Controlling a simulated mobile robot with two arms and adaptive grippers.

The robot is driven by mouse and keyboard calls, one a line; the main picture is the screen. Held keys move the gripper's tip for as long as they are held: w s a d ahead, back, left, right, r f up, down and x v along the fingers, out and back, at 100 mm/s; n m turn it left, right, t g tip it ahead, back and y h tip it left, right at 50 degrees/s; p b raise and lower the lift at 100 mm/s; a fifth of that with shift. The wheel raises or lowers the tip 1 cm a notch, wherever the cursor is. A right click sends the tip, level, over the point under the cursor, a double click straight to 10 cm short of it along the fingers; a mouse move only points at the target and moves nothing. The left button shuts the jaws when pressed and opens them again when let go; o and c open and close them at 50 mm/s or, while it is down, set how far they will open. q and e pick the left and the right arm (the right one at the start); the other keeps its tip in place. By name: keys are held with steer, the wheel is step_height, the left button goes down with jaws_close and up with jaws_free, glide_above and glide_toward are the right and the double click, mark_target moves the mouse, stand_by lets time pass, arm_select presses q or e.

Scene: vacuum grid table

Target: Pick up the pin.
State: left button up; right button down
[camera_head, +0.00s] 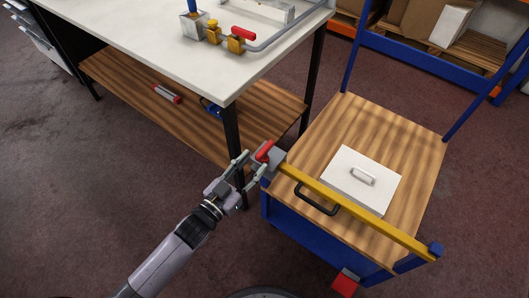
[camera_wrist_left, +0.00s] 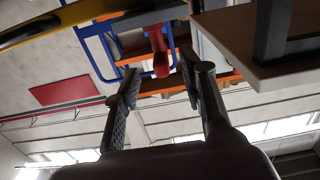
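A red-handled piece, which looks like the pin (camera_head: 264,151), sits at the grey block on the left end of the yellow bar (camera_head: 350,208) of the blue cart. It also shows in the left wrist view (camera_wrist_left: 160,55) as a red handle just beyond the fingertips, roughly between them. My left gripper (camera_head: 254,164) is open, its two fingers apart, right beside the red handle. The left wrist view (camera_wrist_left: 162,72) shows a clear gap between the fingers. Whether a finger touches the handle cannot be told. My right gripper is not in view.
The cart's wooden deck (camera_head: 310,130) carries a white box (camera_head: 345,187) with a handle. A white-topped workbench (camera_head: 160,40) with a wooden lower shelf (camera_head: 130,92) stands close behind my gripper, one black leg (camera_head: 234,140) very near. Open floor lies at lower left.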

mark_target(265, 151)
arm_select(q)
steer(key=x, duration=0.6)
steer(key=shift+w+d+f, duration=0.1)
steer(key=shift+w+d, duration=0.05)
steer(key=shift+w, duration=0.05)
jaws_close()
stand_by(0.4)
